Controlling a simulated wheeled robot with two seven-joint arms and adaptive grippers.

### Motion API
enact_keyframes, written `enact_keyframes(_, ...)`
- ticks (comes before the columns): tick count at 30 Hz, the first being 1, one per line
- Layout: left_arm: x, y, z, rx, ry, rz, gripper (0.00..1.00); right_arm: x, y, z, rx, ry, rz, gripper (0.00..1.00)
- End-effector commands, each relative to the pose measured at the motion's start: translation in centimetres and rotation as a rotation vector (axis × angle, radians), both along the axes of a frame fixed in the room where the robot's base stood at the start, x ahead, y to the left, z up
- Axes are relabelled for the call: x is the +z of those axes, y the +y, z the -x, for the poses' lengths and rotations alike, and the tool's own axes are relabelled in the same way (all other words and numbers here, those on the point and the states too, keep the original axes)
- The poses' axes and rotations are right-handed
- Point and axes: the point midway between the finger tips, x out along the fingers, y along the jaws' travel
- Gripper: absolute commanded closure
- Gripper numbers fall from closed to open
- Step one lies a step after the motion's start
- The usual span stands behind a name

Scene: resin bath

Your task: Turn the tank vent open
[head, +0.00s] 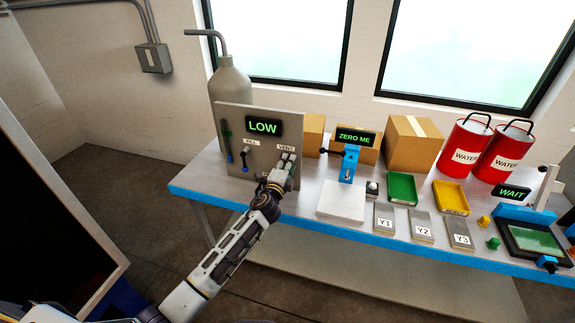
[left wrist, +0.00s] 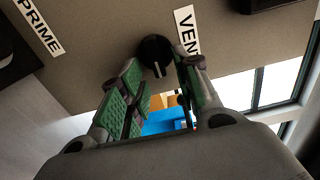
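The tank vent knob (left wrist: 154,52) is round and black with a pale pointer line, set on the grey panel (left wrist: 95,30) beside the label VENT (left wrist: 187,32). My left gripper (left wrist: 160,78) is open, its green-padded fingers either side of the knob's line at the panel; I cannot tell whether they touch it. In the head view my left gripper (head: 286,160) is at the panel's right side, just below the VENT label (head: 286,147), and hides the knob. The panel's green display reads LOW (head: 263,127). My right gripper is not in view.
A grey tank (head: 230,82) stands behind the panel. A blue stand (head: 349,163) with a ZERO ME display, a white plate (head: 341,204) and trays (head: 402,204) stand to the right. Red WATER cans (head: 463,150) are farther right.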

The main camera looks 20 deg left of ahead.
Motion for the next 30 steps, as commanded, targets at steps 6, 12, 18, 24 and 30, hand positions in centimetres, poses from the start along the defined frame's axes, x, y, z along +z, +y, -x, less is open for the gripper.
enact_keyframes(6, 0.1, 0.0, 0.0, 0.0, -0.001, 0.001, 0.68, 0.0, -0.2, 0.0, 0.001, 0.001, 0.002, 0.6)
enact_keyframes(12, 0.0, 0.0, 0.3, 0.001, -0.001, 0.001, 0.68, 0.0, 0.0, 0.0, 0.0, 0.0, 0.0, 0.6)
enact_keyframes(18, 0.0, 0.1, 1.5, 0.001, 0.0, 0.001, 0.68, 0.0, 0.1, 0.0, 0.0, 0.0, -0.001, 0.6)
enact_keyframes(24, 0.0, 0.1, 3.2, 0.0, 0.0, 0.002, 0.68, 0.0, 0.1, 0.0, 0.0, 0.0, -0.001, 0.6)
enact_keyframes(30, 0.0, 0.2, 5.0, 0.0, 0.0, 0.001, 0.68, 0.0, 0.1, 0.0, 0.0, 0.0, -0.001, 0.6)
